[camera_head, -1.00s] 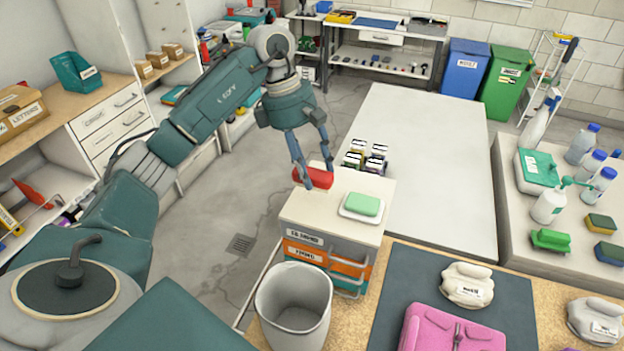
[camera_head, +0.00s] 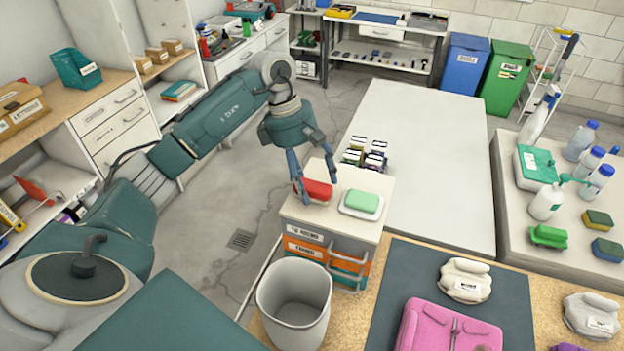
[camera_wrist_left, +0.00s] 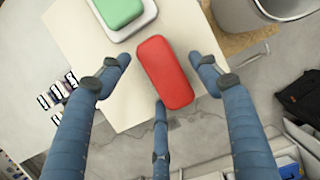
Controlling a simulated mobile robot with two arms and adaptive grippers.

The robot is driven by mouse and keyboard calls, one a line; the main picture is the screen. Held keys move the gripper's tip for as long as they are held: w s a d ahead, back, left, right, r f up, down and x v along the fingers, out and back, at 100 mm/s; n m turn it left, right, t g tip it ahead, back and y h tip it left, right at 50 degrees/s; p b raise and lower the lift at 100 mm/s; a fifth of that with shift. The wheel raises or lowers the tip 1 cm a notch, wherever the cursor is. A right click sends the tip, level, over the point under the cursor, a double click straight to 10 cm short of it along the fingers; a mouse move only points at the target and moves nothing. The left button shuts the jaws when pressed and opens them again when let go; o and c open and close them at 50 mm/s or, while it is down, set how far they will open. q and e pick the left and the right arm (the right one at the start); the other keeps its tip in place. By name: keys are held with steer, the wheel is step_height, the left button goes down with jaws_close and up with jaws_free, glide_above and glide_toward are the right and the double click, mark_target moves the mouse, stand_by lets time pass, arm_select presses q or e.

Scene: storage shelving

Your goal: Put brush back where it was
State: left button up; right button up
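A rounded red block (camera_head: 318,190), which looks like the brush's back, lies on the white top of a small drawer cabinet (camera_head: 305,213). No bristles show. It sits to the left of a green block (camera_head: 361,201) on a white dish. My left gripper (camera_head: 320,192) is open around the red block, its fingertips down near the cabinet top. In the left wrist view, the red block (camera_wrist_left: 165,73) lies between the spread fingers, with gaps on both sides. My right gripper is not in view.
A grey bin (camera_head: 294,310) stands in front of the cabinet. Several small jars (camera_head: 365,153) stand behind it on a long pale table (camera_head: 430,130). The right table holds bottles, sponges and a green brush-like item (camera_head: 548,236). A pink item (camera_head: 450,328) lies on the front bench.

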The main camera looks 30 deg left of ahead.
mark_target(305, 179)
arm_select(q)
steer(key=shift+r, duration=0.25)
steer(key=b+v, duration=0.2)
steer(key=v, duration=0.4)
steer(key=shift+w+r+b, duration=0.1)
steer(key=shift+b, duration=0.2)
steer(key=v, duration=0.5)
steer(key=shift+a+r, duration=0.15)
steer(key=shift+r, duration=0.15)
